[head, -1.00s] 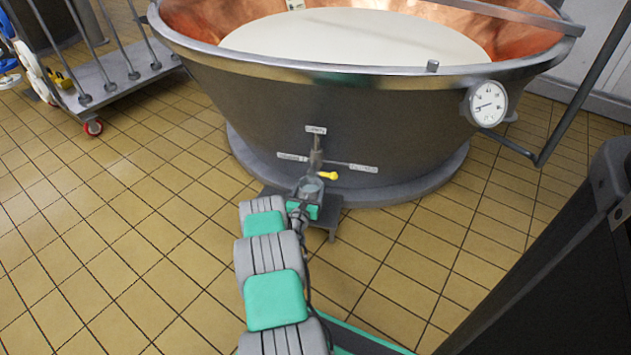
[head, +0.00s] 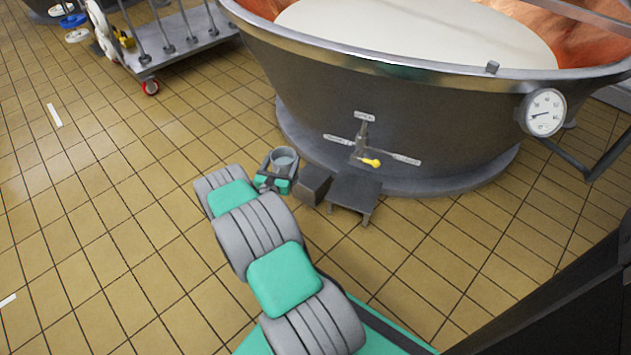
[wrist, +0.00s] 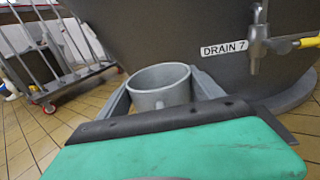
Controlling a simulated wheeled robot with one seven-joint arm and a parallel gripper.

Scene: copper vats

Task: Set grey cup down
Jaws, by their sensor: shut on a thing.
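The grey cup (head: 285,157) is upright between the fingers of my gripper (head: 281,168), left of the low dark stand (head: 355,194) in the head view. In the wrist view the cup (wrist: 160,90) shows its open rim and inner wall, with one finger of my gripper (wrist: 160,97) on each side. My gripper is shut on it. The cup's lower part is hidden behind the gripper body, and I cannot tell its height above the floor.
A dark block (head: 313,184) stands between cup and stand. The big vat (head: 420,125) rises behind, with a yellow-handled tap (head: 369,161) above the stand and a gauge (head: 543,112) at right. A wheeled trolley (head: 165,50) is at back left. Tiled floor (head: 110,200) at left is clear.

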